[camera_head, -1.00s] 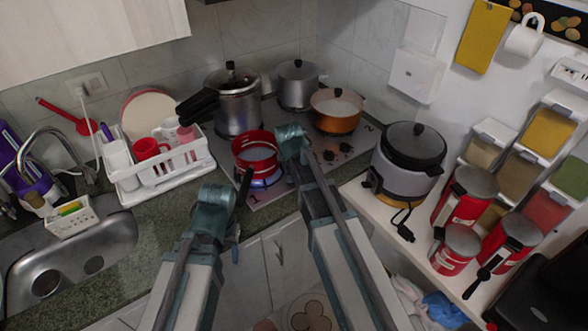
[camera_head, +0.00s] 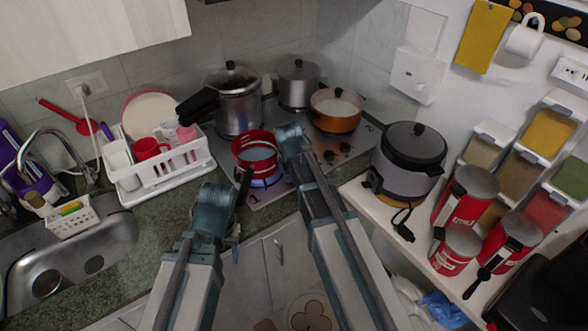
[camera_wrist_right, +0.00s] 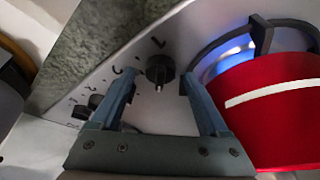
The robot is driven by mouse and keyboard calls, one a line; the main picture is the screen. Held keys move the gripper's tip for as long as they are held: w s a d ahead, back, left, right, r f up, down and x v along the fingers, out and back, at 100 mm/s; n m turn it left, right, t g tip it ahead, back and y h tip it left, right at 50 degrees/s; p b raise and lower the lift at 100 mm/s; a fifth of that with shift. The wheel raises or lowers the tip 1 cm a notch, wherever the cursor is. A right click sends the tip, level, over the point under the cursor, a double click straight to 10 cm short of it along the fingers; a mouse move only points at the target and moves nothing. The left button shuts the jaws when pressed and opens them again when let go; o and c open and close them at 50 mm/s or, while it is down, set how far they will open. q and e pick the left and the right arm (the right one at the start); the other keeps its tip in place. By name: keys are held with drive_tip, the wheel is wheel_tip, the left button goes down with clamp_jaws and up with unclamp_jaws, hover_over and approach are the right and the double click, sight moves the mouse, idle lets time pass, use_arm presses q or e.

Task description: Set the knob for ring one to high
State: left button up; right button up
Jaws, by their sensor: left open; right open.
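A black knob (camera_wrist_right: 160,69) sits on the metal stove panel in the right wrist view, with a pale pointer on its lower side. My right gripper (camera_wrist_right: 157,80) is open, with one finger on each side of this knob; I cannot tell whether they touch it. In the head view, my right wrist blocks the view of its fingers and that knob. Other stove knobs (camera_head: 329,155) show to its right, and further knobs (camera_wrist_right: 95,101) show in the wrist view. My left gripper (camera_head: 236,247) is open and empty in front of the counter, apart from the stove.
A red pot (camera_head: 256,139) stands over a blue flame beside my right gripper; it also fills the right of the wrist view (camera_wrist_right: 275,115). An orange pot (camera_head: 337,123), a pressure cooker (camera_head: 238,108) and a rice cooker (camera_head: 402,180) stand nearby. A dish rack (camera_head: 150,190) stands left.

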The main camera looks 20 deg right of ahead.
drive_tip(key=p+v, duration=1.2)
drive_tip(key=v, duration=0.1)
drive_tip(key=shift+s+r+p, duration=0.25)
drive_tip(key=shift+r+p, duration=0.1)
drive_tip(key=d+n+y, duration=0.1)
drive_tip(key=n, duration=0.2)
drive_tip(key=d+n+y, duration=0.1)
drive_tip(key=d+n, duration=0.1)
drive_tip(key=n, duration=0.1)
drive_tip(key=d+n+y, duration=0.1)
drive_tip(key=n, duration=0.2)
drive_tip(key=shift+s+d+f+y, duration=0.1)
drive_tip(key=shift+d+y, duration=0.2)
